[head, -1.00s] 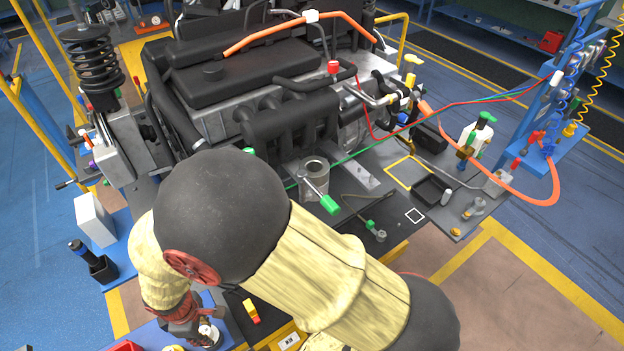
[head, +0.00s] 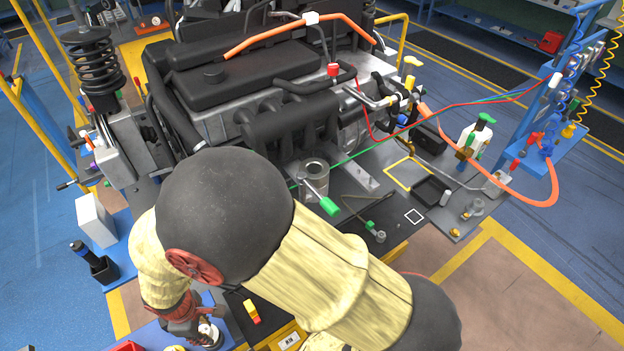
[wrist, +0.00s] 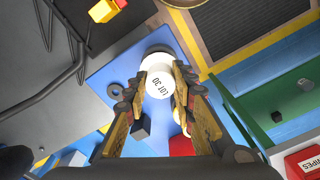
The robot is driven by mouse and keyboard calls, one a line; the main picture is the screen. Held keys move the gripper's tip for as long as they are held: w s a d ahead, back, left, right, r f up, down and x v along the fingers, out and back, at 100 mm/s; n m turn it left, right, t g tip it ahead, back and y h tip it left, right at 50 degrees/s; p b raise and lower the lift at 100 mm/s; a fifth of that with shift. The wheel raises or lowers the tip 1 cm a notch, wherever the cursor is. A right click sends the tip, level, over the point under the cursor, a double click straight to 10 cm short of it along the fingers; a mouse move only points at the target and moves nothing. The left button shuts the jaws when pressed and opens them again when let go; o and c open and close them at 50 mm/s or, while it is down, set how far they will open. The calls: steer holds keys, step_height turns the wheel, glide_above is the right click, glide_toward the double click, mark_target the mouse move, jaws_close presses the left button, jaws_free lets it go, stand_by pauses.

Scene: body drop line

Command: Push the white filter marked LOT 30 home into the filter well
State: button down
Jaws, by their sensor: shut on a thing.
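The white filter marked LOT 30 (wrist: 157,82) is between the two fingers of my gripper (wrist: 157,98) in the wrist view, its lettered face towards the camera. My gripper is shut on it, over a blue surface. A dark round edge shows just beyond the filter; I cannot tell what it belongs to. In the head view my gripper (head: 197,331) is low at the left, partly behind my arm, and little of the filter shows. A grey open-topped metal cylinder (head: 315,172), which looks like the filter well, stands in front of the engine, well away from my gripper.
A green-handled tool (head: 329,206) lies against the cylinder. The engine (head: 240,75) fills the back. A black tray (head: 432,190) and a white bottle (head: 476,135) stand at the right. Near my gripper lie a yellow-and-red item (head: 252,312) and a red bin (head: 127,347).

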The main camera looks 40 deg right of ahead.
steer(key=shift+r+p, duration=1.85)
steer(key=shift+r, duration=1.05)
steer(key=shift+f, duration=0.1)
